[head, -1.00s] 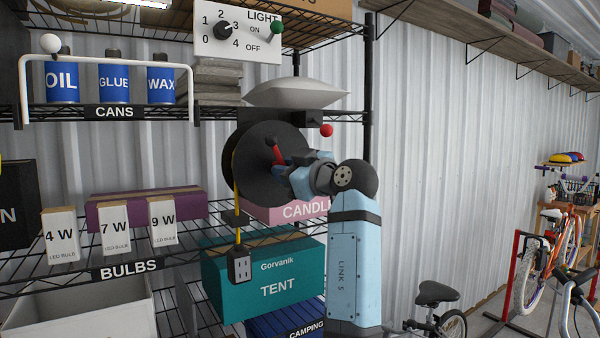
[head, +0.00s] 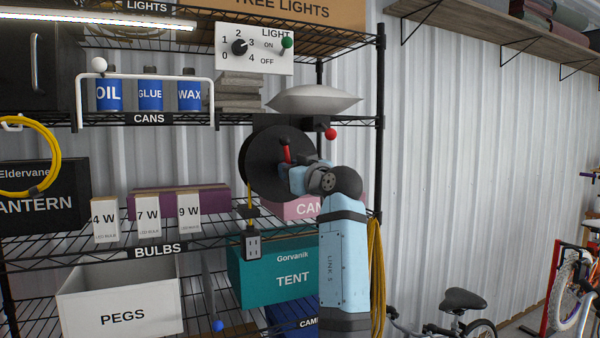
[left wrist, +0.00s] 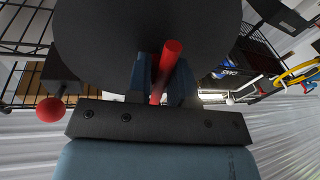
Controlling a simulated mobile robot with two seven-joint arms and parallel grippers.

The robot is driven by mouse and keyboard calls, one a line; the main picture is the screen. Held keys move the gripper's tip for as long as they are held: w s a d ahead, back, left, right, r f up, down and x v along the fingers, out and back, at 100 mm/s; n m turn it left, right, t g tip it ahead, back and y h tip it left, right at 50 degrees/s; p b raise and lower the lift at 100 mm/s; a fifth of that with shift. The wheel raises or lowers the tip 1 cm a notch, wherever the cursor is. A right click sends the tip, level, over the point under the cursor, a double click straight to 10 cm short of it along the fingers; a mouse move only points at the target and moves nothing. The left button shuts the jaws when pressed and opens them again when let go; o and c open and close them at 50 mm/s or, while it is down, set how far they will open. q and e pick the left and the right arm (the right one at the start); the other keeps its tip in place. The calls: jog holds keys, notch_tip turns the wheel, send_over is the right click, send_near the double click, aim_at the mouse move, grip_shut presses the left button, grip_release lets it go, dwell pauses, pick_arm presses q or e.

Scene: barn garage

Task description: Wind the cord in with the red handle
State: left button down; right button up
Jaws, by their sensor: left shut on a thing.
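The cord reel is a large black disc (head: 256,160) on the shelf rack's right part. The yellow cord (head: 250,193) runs down from the reel through a dark block (head: 248,211) to a dark socket block (head: 252,245), which hangs in front of the teal tent box. My right gripper is not in view.
A red ball knob (head: 331,134) sits right of the reel, near my wrist; it also shows in the left wrist view (left wrist: 51,109). A grey sack (head: 313,100) lies above. The tent box (head: 285,277) and pink box (head: 297,209) are close below. Bicycles stand at lower right.

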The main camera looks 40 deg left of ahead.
pick_arm(q)
jog(key=shift+a+f+m, duration=0.1)
jog(key=shift+f+m, duration=0.1)
jog(key=shift+m, duration=0.1)
jog(key=shift+s, duration=0.1)
jog(key=shift+r+m+t, duration=0.1)
jog(key=shift+m+t, duration=0.2)
jog(key=shift+m, duration=0.5)
jog(key=c, duration=1.2)
grip_release()
jog(key=shift+o, duration=0.2)
jog(key=shift+s+a, duration=0.15)
jog(key=b+v, duration=0.4)
jog(key=v, duration=1)
